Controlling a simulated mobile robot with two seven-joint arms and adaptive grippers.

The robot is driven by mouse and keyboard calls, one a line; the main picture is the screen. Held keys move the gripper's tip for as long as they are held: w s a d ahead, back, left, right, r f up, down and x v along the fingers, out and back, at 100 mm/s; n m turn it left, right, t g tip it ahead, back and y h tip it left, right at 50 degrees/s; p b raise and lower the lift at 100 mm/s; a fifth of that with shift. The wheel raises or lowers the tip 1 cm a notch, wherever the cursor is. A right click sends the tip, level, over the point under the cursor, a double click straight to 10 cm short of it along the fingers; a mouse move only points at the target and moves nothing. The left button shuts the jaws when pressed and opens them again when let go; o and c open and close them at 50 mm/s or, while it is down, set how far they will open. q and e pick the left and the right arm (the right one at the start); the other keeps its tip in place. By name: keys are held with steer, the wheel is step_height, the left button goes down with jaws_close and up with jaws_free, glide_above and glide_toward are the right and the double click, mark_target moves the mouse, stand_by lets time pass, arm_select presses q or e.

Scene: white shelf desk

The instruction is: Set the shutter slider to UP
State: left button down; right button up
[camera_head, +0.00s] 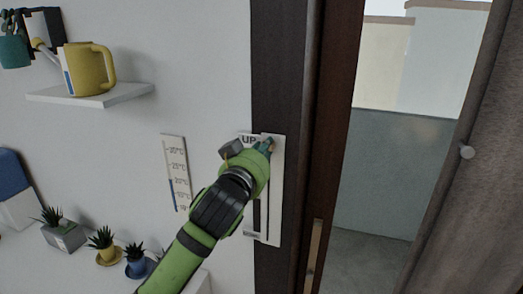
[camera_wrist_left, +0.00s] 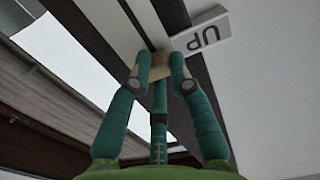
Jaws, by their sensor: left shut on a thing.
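My left gripper (camera_head: 265,146) is at the top end of the panel, level with the label. In the left wrist view its green fingers (camera_wrist_left: 161,75) are shut on the tan slider knob (camera_wrist_left: 158,62), close beside the label. My arm hides part of the panel in the head view. My right gripper is not in view.
A thermometer plate (camera_head: 176,172) hangs left of the panel. Several small potted plants (camera_head: 104,243) line the desk below. A glass opening (camera_head: 385,170) lies to the right.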

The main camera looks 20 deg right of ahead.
arm_select(q)
steer(key=shift+s+r, duration=0.15)
steer(key=shift+r, duration=0.5)
steer(key=c, duration=1)
jaws_free()
steer(key=shift+d, duration=0.1)
steer(key=shift+d+f, duration=0.1)
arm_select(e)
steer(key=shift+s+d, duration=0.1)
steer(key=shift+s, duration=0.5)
arm_select(q)
steer(key=shift+s+f, duration=0.1)
steer(key=shift+s, duration=0.05)
steer(key=v, duration=1.2)
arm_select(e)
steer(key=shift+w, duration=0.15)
